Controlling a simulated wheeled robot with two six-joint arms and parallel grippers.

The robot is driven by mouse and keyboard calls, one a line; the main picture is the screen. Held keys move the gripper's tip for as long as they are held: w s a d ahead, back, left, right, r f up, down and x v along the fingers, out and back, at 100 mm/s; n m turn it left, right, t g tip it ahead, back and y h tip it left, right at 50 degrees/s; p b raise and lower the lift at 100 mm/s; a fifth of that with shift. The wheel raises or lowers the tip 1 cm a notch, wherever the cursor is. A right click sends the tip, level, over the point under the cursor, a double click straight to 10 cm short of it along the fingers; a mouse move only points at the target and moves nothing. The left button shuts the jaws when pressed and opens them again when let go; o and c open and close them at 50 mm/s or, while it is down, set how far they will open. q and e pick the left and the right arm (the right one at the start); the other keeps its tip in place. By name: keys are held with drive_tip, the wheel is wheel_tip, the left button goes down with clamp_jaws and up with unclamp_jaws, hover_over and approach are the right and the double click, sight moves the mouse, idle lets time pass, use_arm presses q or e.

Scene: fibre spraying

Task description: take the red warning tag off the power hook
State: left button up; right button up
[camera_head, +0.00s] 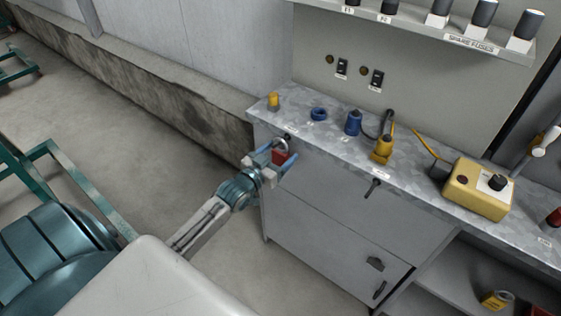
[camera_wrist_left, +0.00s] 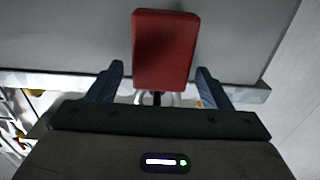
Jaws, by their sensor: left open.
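The red warning tag (camera_head: 280,157) hangs at the front left of the grey cabinet, just below the worktop edge. In the left wrist view the tag (camera_wrist_left: 165,48) is large and lies between and beyond the two finger tips. My left gripper (camera_head: 277,162) is open, with one blue finger on each side of the tag. In the left wrist view a gap shows between the tag and each finger. A dark hook (camera_head: 287,136) shows just above the tag; how the tag sits on it is hard to see. My right gripper is not in view.
The worktop holds a yellow piece (camera_head: 273,100), a blue ring (camera_head: 319,114), a blue container (camera_head: 353,122), a yellow tool (camera_head: 383,147) and a yellow control box (camera_head: 478,190). Another dark hook (camera_head: 373,187) juts from the cabinet front. Open floor lies left of the cabinet.

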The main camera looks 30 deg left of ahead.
use_arm(q)
drive_tip(key=shift+w, duration=0.15)
drive_tip(key=c, duration=1.1)
